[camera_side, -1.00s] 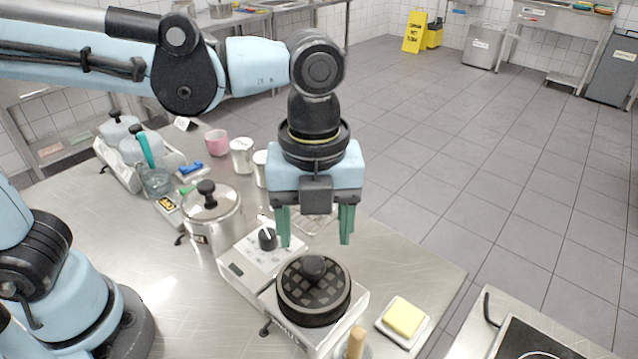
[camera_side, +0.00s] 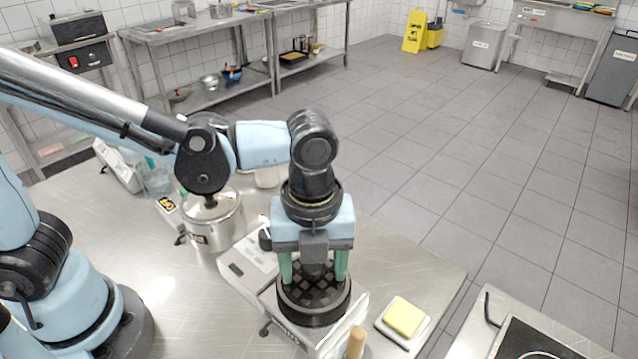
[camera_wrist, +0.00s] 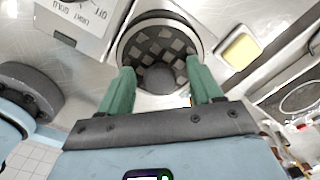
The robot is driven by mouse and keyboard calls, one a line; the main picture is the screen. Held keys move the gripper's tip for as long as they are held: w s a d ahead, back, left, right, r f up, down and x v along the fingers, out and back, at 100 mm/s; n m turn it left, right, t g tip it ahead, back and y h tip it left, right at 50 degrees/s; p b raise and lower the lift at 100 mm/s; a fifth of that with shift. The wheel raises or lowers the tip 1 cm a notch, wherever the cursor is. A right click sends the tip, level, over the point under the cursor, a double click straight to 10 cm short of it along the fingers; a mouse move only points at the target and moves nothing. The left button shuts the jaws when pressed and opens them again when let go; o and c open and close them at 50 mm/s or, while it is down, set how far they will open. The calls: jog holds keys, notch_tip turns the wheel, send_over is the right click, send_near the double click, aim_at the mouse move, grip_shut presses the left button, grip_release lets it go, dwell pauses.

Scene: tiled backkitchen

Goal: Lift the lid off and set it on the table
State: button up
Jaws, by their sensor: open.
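The lid is a round dark disc with a grid pattern and a black knob (camera_side: 314,290). The fingers also show open and empty in the wrist view (camera_wrist: 162,80). Whether the fingertips touch the lid cannot be told. The knob is mostly hidden by my gripper in the side view.
A steel pot (camera_side: 214,222) with a lidded knob stands to the left. A yellow block (camera_side: 403,316) on a white dish lies to the right. A wooden handle (camera_side: 356,342) rises in front. Bare table (camera_side: 160,270) lies at left.

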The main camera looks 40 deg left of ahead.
grip_shut()
dwell(0.3)
jog(key=shift+r, duration=0.15)
